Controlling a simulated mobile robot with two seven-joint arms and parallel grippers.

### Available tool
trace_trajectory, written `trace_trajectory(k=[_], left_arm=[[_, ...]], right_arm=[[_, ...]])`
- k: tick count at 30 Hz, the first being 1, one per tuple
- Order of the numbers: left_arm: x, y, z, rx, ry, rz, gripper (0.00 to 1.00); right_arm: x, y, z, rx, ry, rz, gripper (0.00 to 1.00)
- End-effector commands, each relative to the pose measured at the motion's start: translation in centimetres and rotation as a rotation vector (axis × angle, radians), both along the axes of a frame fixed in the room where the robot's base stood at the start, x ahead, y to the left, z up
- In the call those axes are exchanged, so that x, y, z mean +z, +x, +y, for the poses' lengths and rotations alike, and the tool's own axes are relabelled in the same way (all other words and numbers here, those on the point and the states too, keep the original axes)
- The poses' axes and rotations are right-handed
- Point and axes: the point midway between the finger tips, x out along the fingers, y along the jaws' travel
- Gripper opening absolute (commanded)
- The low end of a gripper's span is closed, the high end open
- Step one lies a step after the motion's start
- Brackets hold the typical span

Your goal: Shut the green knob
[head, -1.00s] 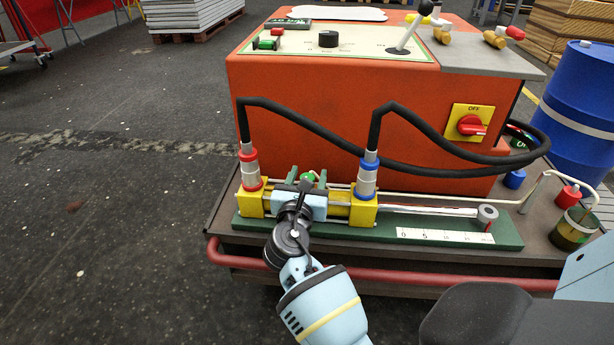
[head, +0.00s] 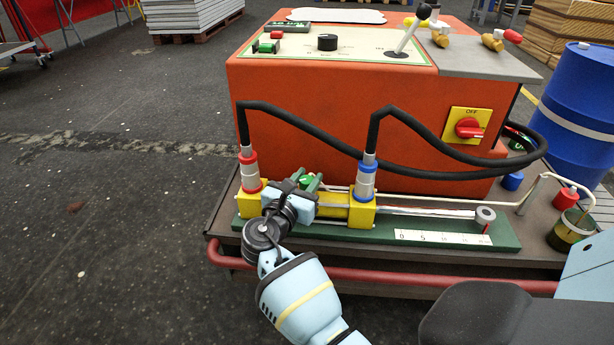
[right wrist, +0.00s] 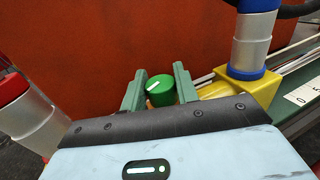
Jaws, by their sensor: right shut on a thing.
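The green knob (head: 306,181) is on the far side of the yellow-ended cylinder, low in front of the orange cabinet. It shows best in the right wrist view (right wrist: 160,91), with a white mark on its top. My right gripper (head: 308,180) reaches over the cylinder from the front. Its two green fingers stand on either side of the knob in the right wrist view (right wrist: 159,88), shut on it. The gripper body looks turned at an angle to the cylinder and hides part of it. My left gripper is not in view.
Red-ringed (head: 249,170) and blue-ringed (head: 366,178) hose fittings stand upright on either side of my gripper. Black hoses (head: 300,121) loop above. The orange cabinet (head: 310,95) is close behind. A red rail (head: 400,280) runs along the front edge. Open floor lies to the left.

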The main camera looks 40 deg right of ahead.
Motion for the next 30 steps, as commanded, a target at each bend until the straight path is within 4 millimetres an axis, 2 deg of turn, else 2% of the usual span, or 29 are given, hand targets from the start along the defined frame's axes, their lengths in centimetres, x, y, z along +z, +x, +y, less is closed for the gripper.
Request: trace_trajectory(k=[15,30], left_arm=[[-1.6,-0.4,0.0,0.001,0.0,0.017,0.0],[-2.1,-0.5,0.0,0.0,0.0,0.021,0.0]], right_arm=[[-0.1,0.1,0.0,-0.36,0.0,0.0,0.07],[0.0,-0.1,0.0,-0.448,0.001,0.0,0.07]])
